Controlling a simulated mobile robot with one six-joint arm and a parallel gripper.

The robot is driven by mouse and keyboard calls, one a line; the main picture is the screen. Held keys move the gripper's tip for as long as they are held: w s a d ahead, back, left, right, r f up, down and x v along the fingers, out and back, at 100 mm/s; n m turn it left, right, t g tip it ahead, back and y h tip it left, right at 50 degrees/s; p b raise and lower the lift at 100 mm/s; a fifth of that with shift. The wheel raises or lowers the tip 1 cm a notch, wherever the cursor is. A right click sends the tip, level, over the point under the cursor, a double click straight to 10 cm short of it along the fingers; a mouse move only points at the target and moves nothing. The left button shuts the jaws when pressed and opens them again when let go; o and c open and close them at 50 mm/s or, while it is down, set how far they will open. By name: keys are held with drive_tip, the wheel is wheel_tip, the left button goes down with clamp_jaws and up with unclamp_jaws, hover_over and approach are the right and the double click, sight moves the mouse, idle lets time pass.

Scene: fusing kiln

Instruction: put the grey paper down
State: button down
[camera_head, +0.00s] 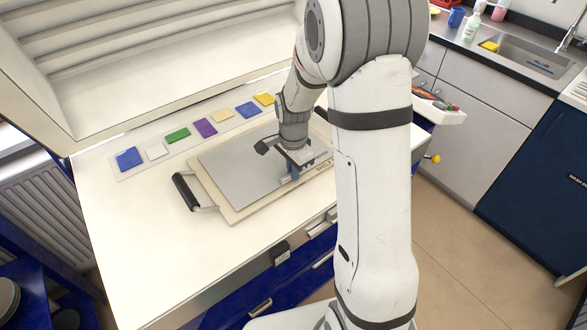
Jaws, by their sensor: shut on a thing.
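The grey paper (236,174) is a flat sheet over a pale cream board (230,216) with dark handles. It covers much of the board, whose rim shows along the front and left. My gripper (294,178) points down at the right part of the paper and is shut on it. The arm and gripper hide part of the sheet's right side. I cannot tell whether the sheet rests flat on the board or hangs slightly above it.
A strip with several coloured glass pieces, including a blue one (130,158), lies behind the board. The open kiln lid (150,60) rises at the back. The white worktop (135,250) is clear at front left. A sink (520,55) stands far right.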

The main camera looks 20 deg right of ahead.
drive_tip(key=shift+f, duration=0.1)
drive_tip(key=c, duration=1.6)
unclamp_jaws()
drive_tip(key=shift+o, duration=0.2)
wheel_tip(320, 180, up, 11)
drive_tip(key=s+r+n+t, duration=0.1)
drive_tip(key=s+r+n, duration=0.2)
drive_tip(key=s+n, duration=0.3)
drive_tip(key=s+r+n+t, duration=0.1)
drive_tip(key=s+r+n, duration=0.2)
drive_tip(key=s+n, duration=0.4)
drive_tip(key=s, duration=0.6)
drive_tip(key=shift+s+n+t, duration=0.3)
drive_tip(key=shift+s, duration=0.1)
